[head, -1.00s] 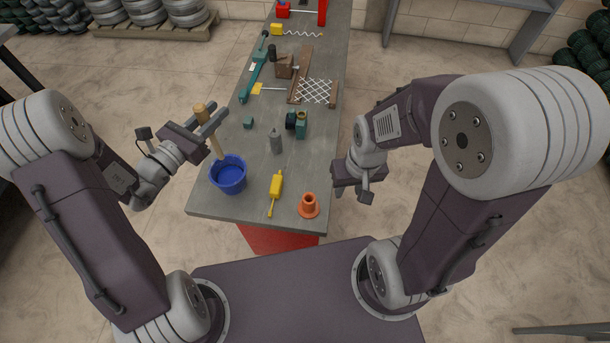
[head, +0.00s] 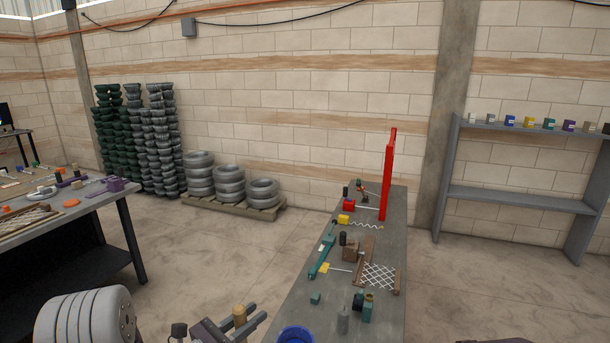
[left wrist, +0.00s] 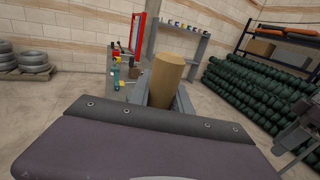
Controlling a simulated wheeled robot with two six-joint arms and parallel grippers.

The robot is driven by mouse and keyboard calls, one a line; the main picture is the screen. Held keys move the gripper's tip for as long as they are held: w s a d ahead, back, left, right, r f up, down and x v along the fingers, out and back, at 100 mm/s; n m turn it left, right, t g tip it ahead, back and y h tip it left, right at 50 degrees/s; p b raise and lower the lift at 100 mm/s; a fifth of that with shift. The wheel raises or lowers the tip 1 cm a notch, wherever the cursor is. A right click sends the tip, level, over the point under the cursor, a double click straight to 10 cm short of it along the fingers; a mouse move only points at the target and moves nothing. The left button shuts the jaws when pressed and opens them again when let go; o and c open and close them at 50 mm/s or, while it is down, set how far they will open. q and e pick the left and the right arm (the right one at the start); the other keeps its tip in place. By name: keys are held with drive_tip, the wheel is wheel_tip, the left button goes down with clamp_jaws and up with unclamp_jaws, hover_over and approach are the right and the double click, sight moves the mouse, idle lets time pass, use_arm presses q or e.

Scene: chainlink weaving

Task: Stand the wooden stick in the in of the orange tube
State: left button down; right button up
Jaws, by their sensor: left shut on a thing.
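The wooden stick (head: 239,316) shows only by its top at the bottom edge of the head view, held between the fingers of my left gripper (head: 243,327). In the left wrist view the light brown stick (left wrist: 166,80) stands up between the fingers of my left gripper (left wrist: 166,103), which are shut on it. Its lower end is hidden in both current views. The orange tube on the near end of the bench is out of view now. My right gripper is out of view.
The blue bucket (head: 296,335) is cut off at the bottom edge, right of my left gripper. A grey bottle (head: 343,320), a teal fixture (head: 366,306) and a wire mesh (head: 380,276) are on the long grey bench (head: 298,311). Another table (head: 118,197) stands at the left.

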use_arm(q)
drive_tip(key=a+f+n+t+y, duration=0.1)
drive_tip(key=a+f+n+y, duration=0.1)
drive_tip(key=a+f, duration=0.3)
drive_tip(key=s+f+t+y, duration=0.1)
drive_tip(key=s+f, duration=0.9)
drive_tip(key=shift+s+a+f+p, duration=0.25)
drive_tip(key=shift+a+f+p, duration=0.05)
drive_tip(key=shift+a, duration=0.05)
